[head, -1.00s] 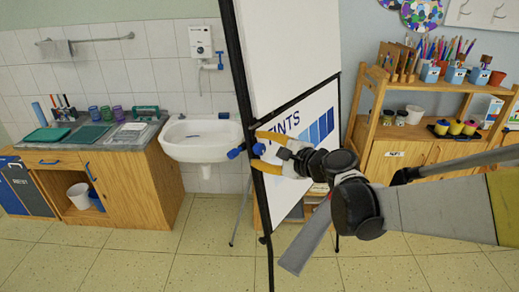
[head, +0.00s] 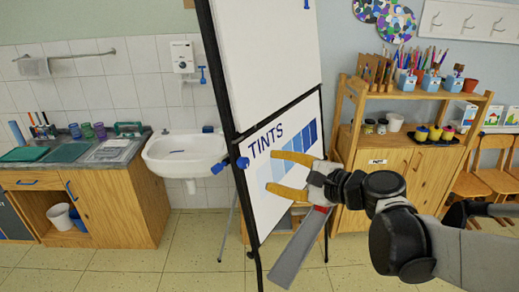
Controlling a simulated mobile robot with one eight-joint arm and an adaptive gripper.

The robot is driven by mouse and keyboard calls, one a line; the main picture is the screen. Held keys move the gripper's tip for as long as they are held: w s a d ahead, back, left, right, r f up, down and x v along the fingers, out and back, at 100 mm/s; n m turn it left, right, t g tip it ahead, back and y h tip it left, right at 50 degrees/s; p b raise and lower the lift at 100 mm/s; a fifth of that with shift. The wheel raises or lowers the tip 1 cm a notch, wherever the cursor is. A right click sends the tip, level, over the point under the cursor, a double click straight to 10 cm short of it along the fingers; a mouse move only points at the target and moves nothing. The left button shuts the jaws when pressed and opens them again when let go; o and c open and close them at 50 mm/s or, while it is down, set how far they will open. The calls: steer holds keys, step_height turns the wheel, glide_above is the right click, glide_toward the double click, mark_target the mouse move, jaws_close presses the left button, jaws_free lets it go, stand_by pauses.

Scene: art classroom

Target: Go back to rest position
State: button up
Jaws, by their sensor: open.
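My gripper (head: 274,174) is in the middle of the head view, its two yellow fingers spread apart and pointing left. Nothing is between the fingers. It hangs in front of the lower panel of a black-framed easel board (head: 304,133), which bears the word TINTS and a row of blue swatches. The fingers overlap part of that panel in the picture; I cannot tell how large the gap is. My arm reaches in from the lower right.
A white sink (head: 165,154) and a wooden counter (head: 112,205) stand on the left. A wooden shelf unit (head: 425,168) with pencils and paint pots stands behind on the right. Wooden chairs (head: 497,182) are at the far right. Tiled floor (head: 190,258) shows clear in front.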

steer(key=s+d+f+n+g+h+b, duration=0.3)
steer(key=s+f+n+h+b, duration=0.2)
steer(key=s+f+n, duration=0.5)
steer(key=s+d+f+n+g+h+b, duration=0.1)
steer(key=s+d+f+n+h+b, duration=0.1)
steer(key=s+d+f+n+h, duration=0.2)
steer(key=s+d+f+h, duration=0.1)
steer(key=s+d+f, duration=0.2)
steer(key=s, duration=0.1)
steer(key=shift+s+d+f+n, duration=0.25)
steer(key=shift+s+d+n, duration=0.05)
steer(key=shift+n, duration=0.1)
